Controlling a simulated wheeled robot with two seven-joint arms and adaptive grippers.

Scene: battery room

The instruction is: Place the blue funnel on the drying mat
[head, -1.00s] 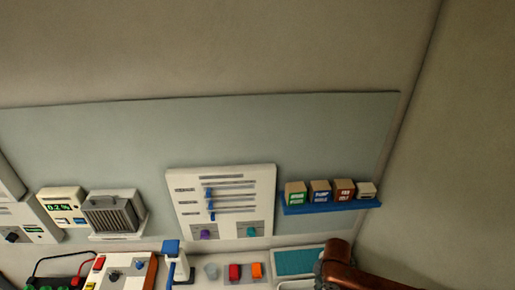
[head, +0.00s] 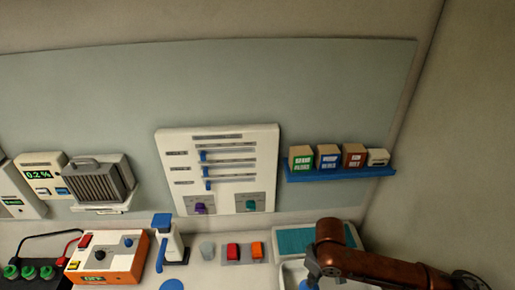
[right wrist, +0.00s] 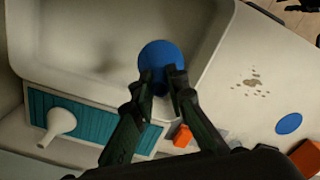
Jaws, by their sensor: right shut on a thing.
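The blue funnel (right wrist: 158,57) is between the fingertips of my right gripper (right wrist: 163,78) in the right wrist view. That gripper is shut on it and holds it over the pale sink basin (right wrist: 95,50). In the head view my right gripper (head: 312,272) is partly cut off, with a bit of blue below it at the bottom edge. The teal drying mat (right wrist: 95,118) lies beside the basin's rim, to the lower left of the funnel. It also shows in the head view (head: 292,240), behind the basin, partly covered by my right arm. My left gripper is out of view.
A white object with a round head (right wrist: 62,120) overlaps the mat. A blue disc (right wrist: 288,124) lies on the counter. A blue shelf (head: 340,173) holds small boxes above.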

